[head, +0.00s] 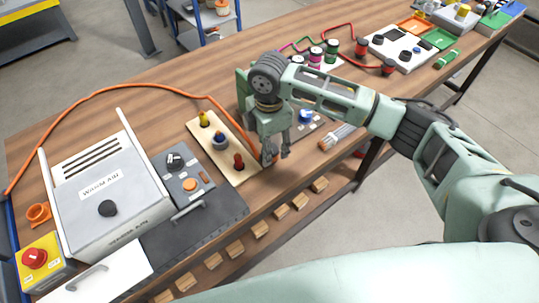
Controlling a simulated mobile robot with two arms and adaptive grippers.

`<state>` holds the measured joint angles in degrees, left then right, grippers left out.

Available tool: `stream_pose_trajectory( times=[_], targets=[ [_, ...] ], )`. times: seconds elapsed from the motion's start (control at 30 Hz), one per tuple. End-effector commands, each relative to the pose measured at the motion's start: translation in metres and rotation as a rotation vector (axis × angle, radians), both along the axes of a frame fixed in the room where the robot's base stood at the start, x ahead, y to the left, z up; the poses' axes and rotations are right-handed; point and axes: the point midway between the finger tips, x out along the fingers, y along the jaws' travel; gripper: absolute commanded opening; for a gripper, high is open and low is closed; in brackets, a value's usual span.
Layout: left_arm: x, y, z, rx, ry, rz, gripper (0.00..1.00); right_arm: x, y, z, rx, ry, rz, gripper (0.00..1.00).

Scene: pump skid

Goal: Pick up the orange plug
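An orange cable (140,88) arches over the table from the left edge and runs down toward my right gripper. Its near end, with the orange plug, is mostly hidden at the gripper's left finger; only a little orange shows there. My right gripper (277,153) points down at the right end of a pale wooden board, its two fingertips apart. I see nothing clearly held between them. My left gripper is out of view.
A yellow emergency-stop box (38,262) is at the far left. A brush (338,136) lies right of my gripper.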

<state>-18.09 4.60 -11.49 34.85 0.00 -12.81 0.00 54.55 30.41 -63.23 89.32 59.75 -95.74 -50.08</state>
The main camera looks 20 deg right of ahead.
Motion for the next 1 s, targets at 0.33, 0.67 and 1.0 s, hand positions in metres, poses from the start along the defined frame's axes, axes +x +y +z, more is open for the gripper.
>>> stream_pose_trajectory(
  times=[0.33,0.67,1.0],
  targets=[
    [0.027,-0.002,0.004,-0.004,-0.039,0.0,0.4,0.0,0.0,-0.025,0.0,-0.001,0.001,0.5],
    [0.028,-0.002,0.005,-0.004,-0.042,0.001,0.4,0.0,0.0,-0.025,0.0,-0.001,0.001,0.3],
    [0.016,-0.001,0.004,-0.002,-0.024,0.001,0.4,0.0,0.0,-0.024,0.0,-0.002,0.0,0.0]
  ],
)
